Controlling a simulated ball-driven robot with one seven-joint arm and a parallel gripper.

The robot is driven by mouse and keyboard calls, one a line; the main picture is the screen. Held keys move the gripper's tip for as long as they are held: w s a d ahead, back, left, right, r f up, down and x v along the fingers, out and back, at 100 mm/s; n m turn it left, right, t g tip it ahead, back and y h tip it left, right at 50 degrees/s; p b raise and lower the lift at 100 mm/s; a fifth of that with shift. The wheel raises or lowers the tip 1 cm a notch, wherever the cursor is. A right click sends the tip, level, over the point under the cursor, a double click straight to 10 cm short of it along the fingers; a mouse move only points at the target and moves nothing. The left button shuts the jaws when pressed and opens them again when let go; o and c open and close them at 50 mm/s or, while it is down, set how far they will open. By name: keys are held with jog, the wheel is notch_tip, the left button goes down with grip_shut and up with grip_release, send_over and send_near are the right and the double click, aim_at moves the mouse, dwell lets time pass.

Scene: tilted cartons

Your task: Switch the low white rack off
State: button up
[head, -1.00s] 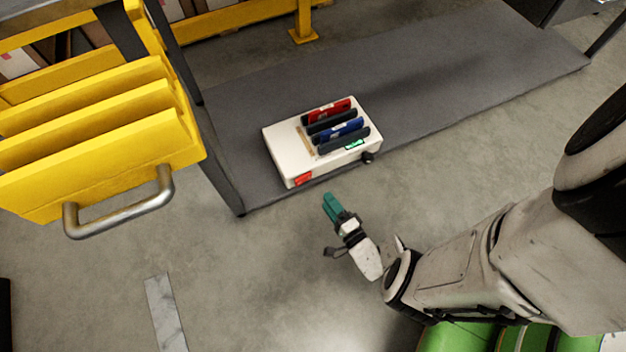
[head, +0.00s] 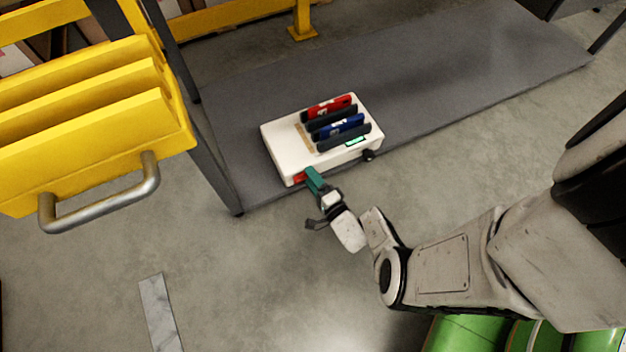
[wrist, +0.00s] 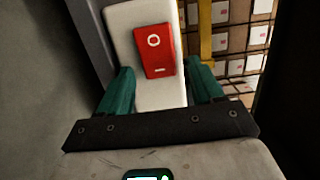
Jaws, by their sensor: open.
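The low white rack (head: 285,153) lies on the grey shelf board and holds red, blue and dark slabs in its slots. A red rocker switch (wrist: 154,51) with a circle mark and a short bar mark is on its end face. In the head view the red switch (head: 299,177) is partly hidden behind my gripper. My gripper (head: 310,176) has teal fingers and is at the rack's front left corner, by the switch. In the wrist view the fingers (wrist: 160,90) are open and empty, one on each side, with the switch between and beyond them. I cannot tell whether they touch the rack.
A yellow slotted unit with a metal handle (head: 103,202) stands at the left. The grey shelf board (head: 440,75) is clear to the right. Cartons stand behind.

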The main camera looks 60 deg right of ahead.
jog(key=c, duration=1.1)
jog(key=shift+o, duration=0.2)
jog(key=shift+a+m+g+h, duration=0.3)
jog(key=shift+m+g+h, duration=0.5)
jog(key=shift+h, duration=0.3)
jog(key=shift+a+m+g+h, duration=0.25)
jog(key=shift+m+g+h, duration=0.45)
jog(key=shift+m+h, duration=0.3)
jog(key=o, duration=1.1)
jog(key=shift+c, duration=0.2)
jog(key=p+v, duration=0.2)
jog(key=v, duration=0.8)
jog(key=shift+s+a, duration=0.2)
jog(key=shift+a, duration=0.15)
jog(key=shift+f, duration=0.1)
